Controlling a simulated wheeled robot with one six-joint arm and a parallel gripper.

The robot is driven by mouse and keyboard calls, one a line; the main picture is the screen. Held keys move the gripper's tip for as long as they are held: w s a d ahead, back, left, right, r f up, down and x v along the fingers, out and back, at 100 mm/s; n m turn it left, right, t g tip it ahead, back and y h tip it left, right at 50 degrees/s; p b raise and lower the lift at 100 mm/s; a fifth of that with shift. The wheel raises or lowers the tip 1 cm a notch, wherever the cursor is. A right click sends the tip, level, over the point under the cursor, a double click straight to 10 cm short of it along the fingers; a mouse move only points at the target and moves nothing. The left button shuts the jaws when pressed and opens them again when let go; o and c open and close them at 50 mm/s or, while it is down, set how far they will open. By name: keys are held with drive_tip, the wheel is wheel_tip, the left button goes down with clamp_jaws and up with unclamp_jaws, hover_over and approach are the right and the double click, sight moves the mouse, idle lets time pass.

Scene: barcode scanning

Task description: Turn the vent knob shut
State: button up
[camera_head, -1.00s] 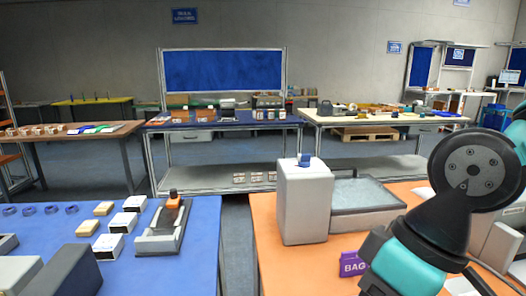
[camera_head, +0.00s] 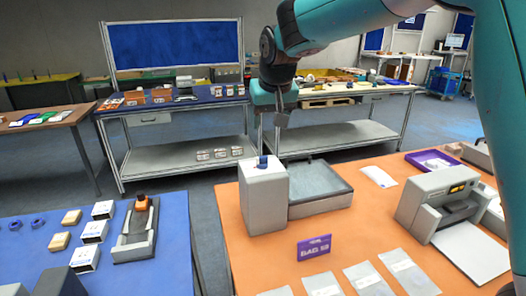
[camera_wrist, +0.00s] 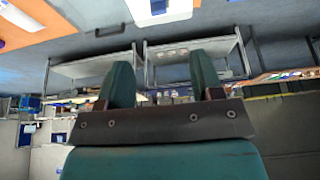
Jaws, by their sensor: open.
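A small blue knob (camera_head: 263,162) stands on top of a white box (camera_head: 264,198) on the orange table. The box also shows at the top edge of the wrist view (camera_wrist: 160,10), with blue on it that looks like the knob. My gripper (camera_head: 272,122) hangs above the knob in the head view, apart from it. In the wrist view my gripper (camera_wrist: 160,68) has its two fingers spread, with nothing held between them. Whether the knob is turned open or shut is too small to tell.
A grey tray (camera_head: 320,186) adjoins the box on the right. A purple sign (camera_head: 314,248), white bags (camera_head: 365,280) and a grey printer-like machine (camera_head: 436,202) share the orange table (camera_head: 245,255). A blue table (camera_head: 170,260) stands left across a gap.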

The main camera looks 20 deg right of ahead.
sight(263, 157)
drive_tip(key=p+x, duration=0.3)
drive_tip(key=x, duration=1.1)
drive_tip(key=shift+r, duration=0.1)
drive_tip(key=shift+c, duration=0.3)
drive_tip(key=c, duration=0.9)
drive_tip(key=shift+o, duration=0.2)
